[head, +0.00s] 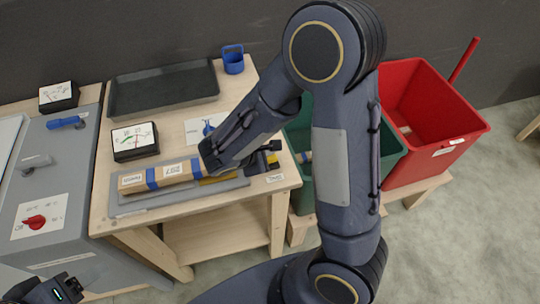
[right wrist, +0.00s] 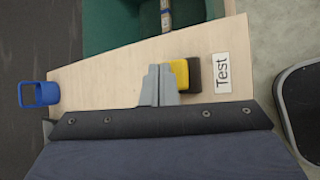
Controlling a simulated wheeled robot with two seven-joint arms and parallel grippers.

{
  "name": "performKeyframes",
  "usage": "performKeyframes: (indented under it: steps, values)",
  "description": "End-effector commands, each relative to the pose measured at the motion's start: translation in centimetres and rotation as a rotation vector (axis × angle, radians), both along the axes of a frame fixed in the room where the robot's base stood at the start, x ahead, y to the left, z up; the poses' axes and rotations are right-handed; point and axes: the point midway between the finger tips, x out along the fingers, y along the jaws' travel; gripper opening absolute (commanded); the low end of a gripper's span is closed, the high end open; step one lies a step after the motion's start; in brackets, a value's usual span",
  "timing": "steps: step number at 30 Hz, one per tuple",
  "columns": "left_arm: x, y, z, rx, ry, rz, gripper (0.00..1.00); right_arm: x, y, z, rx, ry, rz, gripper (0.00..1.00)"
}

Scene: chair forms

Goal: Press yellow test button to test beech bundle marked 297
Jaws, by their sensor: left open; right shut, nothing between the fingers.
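The beech bundle (head: 184,178) marked 297 lies in a grey cradle (head: 130,206) on the wooden table, with blue bands around it. Its right end is partly hidden by my right arm. The yellow test button (right wrist: 180,72), with a dark side, is by the white "Test" label (right wrist: 221,72). My right gripper (right wrist: 160,70) is shut and empty, its grey fingertips right beside the button; I cannot tell whether they touch. In the head view my right wrist hides those fingertips. My left gripper (head: 69,289) is open and empty at the lower left.
A dial meter (head: 135,141) stands behind the cradle. A black tray (head: 165,90) and a blue cup (head: 233,59) are at the table's back. Green (head: 395,153) and red (head: 430,110) bins stand to the right. A grey cabinet (head: 75,150) is at left.

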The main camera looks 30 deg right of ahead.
Motion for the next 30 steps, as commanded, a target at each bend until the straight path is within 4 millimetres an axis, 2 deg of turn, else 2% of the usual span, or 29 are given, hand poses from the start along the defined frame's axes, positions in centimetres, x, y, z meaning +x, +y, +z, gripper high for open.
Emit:
performKeyframes:
  steps: [30]
  values:
    - [0.00,0.00,-0.87,0.000,0.000,0.000,0.63,0.01,0.01,-0.84,0.000,0.000,0.000,0.00]
